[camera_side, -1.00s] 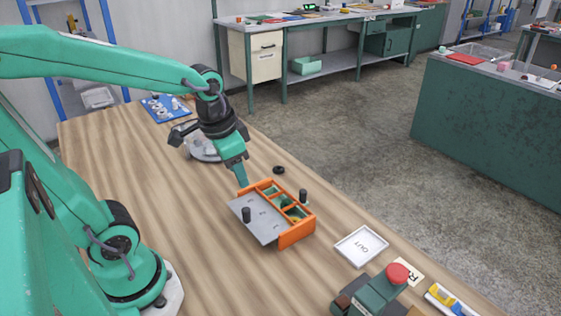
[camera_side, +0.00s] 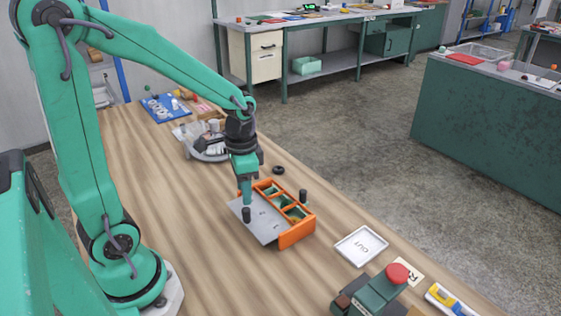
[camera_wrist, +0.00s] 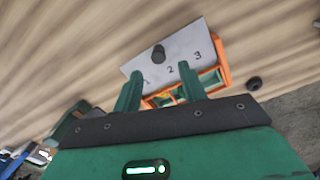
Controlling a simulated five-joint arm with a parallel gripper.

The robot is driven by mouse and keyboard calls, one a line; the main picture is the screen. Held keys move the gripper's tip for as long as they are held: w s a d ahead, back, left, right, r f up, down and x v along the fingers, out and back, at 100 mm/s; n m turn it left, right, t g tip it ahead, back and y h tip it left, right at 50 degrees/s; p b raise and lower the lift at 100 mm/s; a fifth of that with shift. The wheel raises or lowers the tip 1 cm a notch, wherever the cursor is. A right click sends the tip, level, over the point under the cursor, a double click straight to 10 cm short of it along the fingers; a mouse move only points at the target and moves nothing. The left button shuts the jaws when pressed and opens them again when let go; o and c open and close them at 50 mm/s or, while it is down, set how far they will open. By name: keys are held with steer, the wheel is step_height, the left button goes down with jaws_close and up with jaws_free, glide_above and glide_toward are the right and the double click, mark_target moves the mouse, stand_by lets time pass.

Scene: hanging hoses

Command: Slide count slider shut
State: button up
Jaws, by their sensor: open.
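The count slider is a grey plate (camera_side: 262,226) marked with numbers 1, 2 and 3 in the wrist view (camera_wrist: 187,59). It juts out of the near left side of an orange box (camera_side: 297,234), leaving several compartments (camera_side: 284,199) uncovered. A black knob (camera_side: 246,214) stands upright on the plate; it also shows in the wrist view (camera_wrist: 158,53). My gripper (camera_side: 246,202) is above the plate by the knob in the side view. In the wrist view its two fingers (camera_wrist: 158,88) are apart and empty, with the knob beyond them. I cannot tell whether they touch anything.
A second black post (camera_side: 303,196) stands at the box's right end. A black ring (camera_side: 278,170) lies behind the box. A white OUT tray (camera_side: 361,246) and a red-button device (camera_side: 385,287) are to the right. Bare table lies in front of the plate.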

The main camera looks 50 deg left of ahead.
mark_target(247, 208)
steer(key=shift+d+f, duration=0.15)
steer(key=shift+f, duration=3.5)
steer(key=shift+c, duration=0.2)
jaws_close()
